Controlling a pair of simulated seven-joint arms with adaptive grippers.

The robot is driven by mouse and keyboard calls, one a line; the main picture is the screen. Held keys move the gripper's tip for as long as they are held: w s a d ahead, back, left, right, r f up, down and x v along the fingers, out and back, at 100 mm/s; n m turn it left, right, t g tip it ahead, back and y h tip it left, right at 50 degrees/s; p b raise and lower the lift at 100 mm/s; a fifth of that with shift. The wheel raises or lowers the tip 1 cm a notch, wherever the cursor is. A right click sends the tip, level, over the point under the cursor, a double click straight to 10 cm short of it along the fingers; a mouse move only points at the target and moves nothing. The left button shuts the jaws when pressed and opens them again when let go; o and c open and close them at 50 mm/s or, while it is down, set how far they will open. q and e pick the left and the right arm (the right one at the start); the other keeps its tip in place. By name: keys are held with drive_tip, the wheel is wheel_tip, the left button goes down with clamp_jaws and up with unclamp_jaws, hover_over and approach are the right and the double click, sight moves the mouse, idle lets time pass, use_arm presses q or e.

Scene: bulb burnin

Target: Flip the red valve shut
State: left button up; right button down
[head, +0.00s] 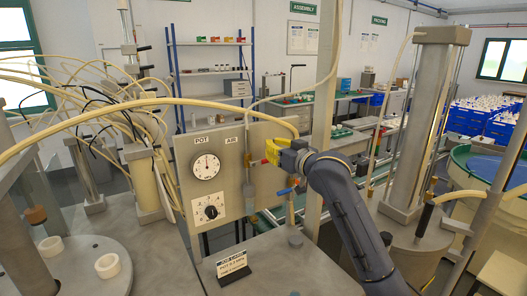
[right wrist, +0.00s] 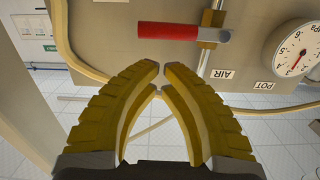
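The red valve handle (head: 257,162) sits on the panel (head: 228,205) beside the AIR label. In the right wrist view the red handle (right wrist: 168,31) lies level across the picture, its right end at a brass fitting on an upright pipe. My right gripper (head: 273,150) is close to the handle in the head view. In the right wrist view its yellow fingertips (right wrist: 160,68) are almost together, just below the handle, with a visible gap to it. Nothing is between the fingers. My left gripper is not in view.
A blue handle (head: 287,190) is below the right gripper. The POT gauge (head: 206,167) and a dial (head: 210,208) are on the panel's left. A beige hose (head: 200,102) arches above the panel. A post (head: 326,90) stands behind my right arm. A job card (head: 232,265) stands in front.

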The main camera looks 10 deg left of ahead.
drive_tip(key=r+v, duration=0.2)
drive_tip(key=v, duration=0.8)
drive_tip(key=shift+d+r, duration=0.15)
drive_tip(key=shift+d, duration=0.05)
drive_tip(key=shift+s, duration=0.15)
